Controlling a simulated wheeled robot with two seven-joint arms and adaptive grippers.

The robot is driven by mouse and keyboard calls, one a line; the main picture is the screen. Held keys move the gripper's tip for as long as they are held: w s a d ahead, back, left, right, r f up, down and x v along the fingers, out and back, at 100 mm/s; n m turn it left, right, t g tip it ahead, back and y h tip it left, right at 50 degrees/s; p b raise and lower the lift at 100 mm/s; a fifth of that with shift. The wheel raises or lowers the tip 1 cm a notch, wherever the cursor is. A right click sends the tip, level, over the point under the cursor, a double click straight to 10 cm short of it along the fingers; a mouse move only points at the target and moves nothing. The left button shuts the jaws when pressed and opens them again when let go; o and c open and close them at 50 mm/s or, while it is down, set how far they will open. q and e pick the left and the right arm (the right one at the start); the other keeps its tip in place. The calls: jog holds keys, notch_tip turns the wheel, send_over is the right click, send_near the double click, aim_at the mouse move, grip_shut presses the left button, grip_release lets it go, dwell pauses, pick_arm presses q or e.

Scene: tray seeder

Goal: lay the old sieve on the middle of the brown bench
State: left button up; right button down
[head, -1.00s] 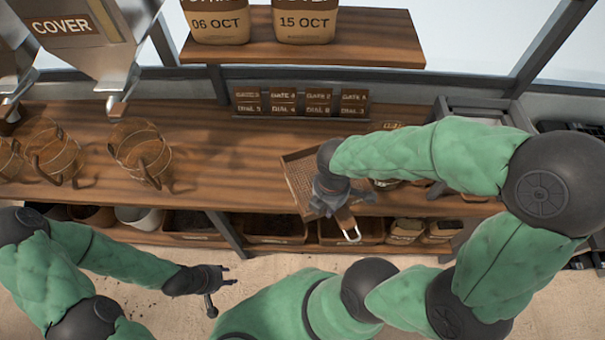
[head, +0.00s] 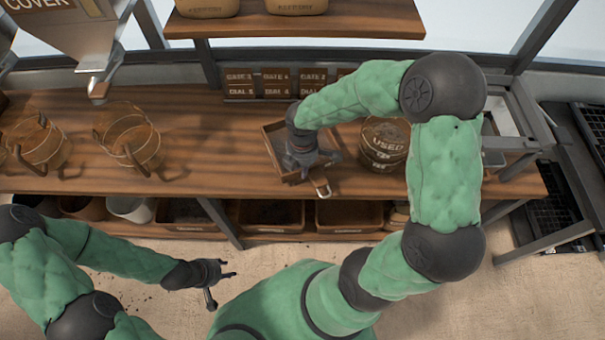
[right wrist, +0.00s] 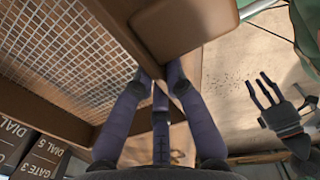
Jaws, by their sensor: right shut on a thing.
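The old sieve (head: 273,150) is a brown wooden frame with wire mesh. It also shows in the right wrist view (right wrist: 55,110), with the mesh at upper left. My right gripper (head: 304,163) is shut on its frame at the near side and covers part of it in the head view. The sieve is over the brown bench (head: 210,155), towards its front edge; I cannot tell whether it touches the bench top. My left gripper (head: 228,271) is open and empty, in front of the bench and below its top.
A bucket marked USED (head: 386,143) stands just right of the sieve. Gate and dial cards (head: 274,84) stand behind it. A shelf (head: 300,30) hangs above. The bench between buckets and sieve is clear.

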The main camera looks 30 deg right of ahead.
jog(key=shift+f+b, duration=0.3)
jog(key=shift+f, duration=1.05)
jog(key=shift+f, duration=0.1)
jog(key=c, duration=1.3)
grip_release()
jog(key=shift+s, duration=0.1)
notch_tip(320, 180, up, 12)
jog(key=p, duration=0.4)
